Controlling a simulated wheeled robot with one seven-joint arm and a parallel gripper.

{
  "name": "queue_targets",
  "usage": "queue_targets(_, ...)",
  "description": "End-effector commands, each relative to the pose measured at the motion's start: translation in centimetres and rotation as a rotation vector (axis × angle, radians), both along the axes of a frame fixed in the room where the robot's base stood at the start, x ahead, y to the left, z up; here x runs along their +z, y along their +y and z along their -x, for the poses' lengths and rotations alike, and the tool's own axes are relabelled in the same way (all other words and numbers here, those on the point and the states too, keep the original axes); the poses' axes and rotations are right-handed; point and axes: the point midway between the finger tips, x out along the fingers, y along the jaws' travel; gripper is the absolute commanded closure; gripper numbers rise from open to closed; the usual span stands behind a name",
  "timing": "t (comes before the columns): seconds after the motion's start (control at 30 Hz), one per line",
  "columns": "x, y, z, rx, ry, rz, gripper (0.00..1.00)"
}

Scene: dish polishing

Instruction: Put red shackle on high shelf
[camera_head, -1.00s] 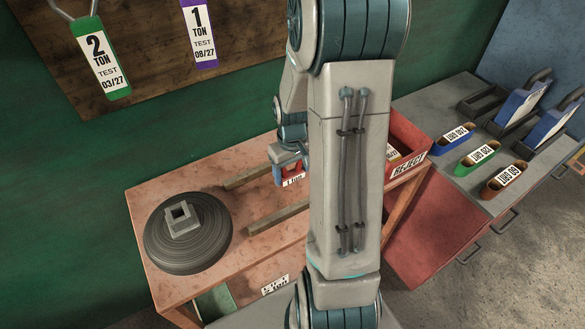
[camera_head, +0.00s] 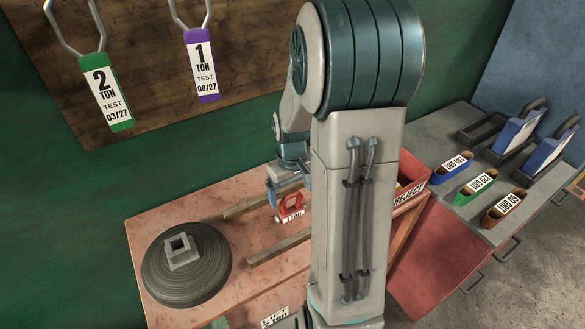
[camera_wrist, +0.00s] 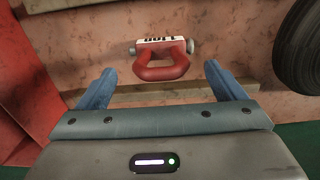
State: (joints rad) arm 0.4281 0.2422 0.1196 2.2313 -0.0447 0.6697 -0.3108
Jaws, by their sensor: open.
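The red shackle (camera_head: 291,204) with a white "1 TON" label is at the workbench, in the area of the wooden rails. In the wrist view the shackle (camera_wrist: 162,66) lies ahead of the fingertips, roughly centred between them, with clear gaps on both sides. My gripper (camera_head: 289,185) is open; its blue fingers are spread, and nothing is held between them in the wrist view (camera_wrist: 162,78). Whether the shackle touches the bench is hard to tell. I cannot pick out a high shelf for certain.
The workbench (camera_head: 160,226) carries a round grey dish (camera_head: 212,272) at left, two wooden rails (camera_head: 275,249), and a red REJECT box (camera_head: 412,192) at right. A grey counter (camera_head: 425,140) with labelled holders stands further right. Tagged shackles hang on the wall board (camera_head: 150,62).

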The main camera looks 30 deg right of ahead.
Motion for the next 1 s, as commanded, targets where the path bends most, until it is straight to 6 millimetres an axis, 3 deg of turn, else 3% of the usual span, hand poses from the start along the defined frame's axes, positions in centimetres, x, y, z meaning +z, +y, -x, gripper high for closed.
queue_targets(0.3,6.5,-0.1,-0.1,0.000,-0.004,0.002,0.10)
queue_targets(0.57,8.9,0.3,0.2,0.001,-0.007,0.005,0.10)
queue_targets(0.77,11.4,3.8,2.5,0.003,-0.073,0.032,0.10)
queue_targets(1.0,14.1,8.8,7.7,-0.009,-0.201,0.038,0.10)
